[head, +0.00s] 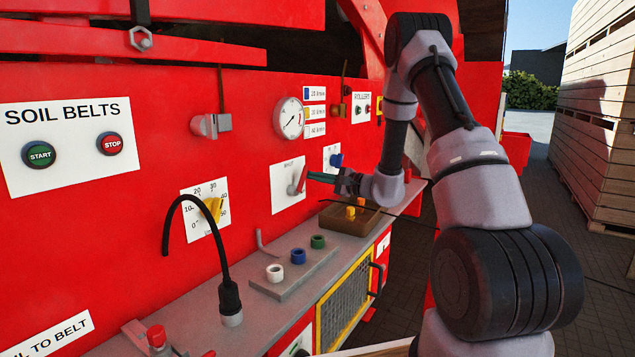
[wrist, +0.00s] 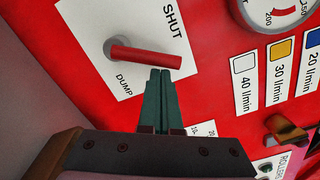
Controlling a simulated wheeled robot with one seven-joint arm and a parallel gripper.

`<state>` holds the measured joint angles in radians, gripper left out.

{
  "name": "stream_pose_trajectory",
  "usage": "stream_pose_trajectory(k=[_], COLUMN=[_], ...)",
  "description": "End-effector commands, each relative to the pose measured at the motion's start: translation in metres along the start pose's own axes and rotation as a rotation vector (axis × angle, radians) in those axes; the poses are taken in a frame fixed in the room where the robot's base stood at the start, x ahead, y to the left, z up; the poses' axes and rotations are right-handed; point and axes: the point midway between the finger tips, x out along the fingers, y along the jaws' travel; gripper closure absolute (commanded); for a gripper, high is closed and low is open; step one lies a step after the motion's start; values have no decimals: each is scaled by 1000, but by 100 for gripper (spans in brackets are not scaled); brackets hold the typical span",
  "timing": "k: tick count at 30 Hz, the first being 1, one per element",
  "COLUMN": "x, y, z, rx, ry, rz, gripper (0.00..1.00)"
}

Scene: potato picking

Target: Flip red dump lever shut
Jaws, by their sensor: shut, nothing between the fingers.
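The red dump lever (head: 302,179) sits on a white plate (head: 282,197) on the red machine panel. In the wrist view the lever (wrist: 146,56) is a red rod on a grey round pivot. The plate there reads SHUT at one end and DUMP at the other, and the rod points to the right, between the two words. My gripper (head: 313,176) is at the lever from the right. In the wrist view the green fingers of my gripper (wrist: 160,74) are together and empty, their tips right beside the rod's free end. I cannot tell whether they touch it.
A blue knob (head: 336,160) and a pressure gauge (head: 290,118) are close by on the panel. Below, a grey ledge carries a brown tray (head: 340,222) with yellow pieces, and a block with coloured rings (head: 297,257). A black cable (head: 205,200) arches at the left.

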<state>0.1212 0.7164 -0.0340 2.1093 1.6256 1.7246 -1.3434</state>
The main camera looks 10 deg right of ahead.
Motion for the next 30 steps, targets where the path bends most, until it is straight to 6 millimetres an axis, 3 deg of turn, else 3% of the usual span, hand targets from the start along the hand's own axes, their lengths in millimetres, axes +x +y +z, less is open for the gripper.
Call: stream_pose_trajectory(k=[15, 30], x=[1, 2], y=[-4, -4], z=[27, 35], rx=[-404, -396], ry=[-1, -1], rz=[20, 20], gripper=[100, 100])
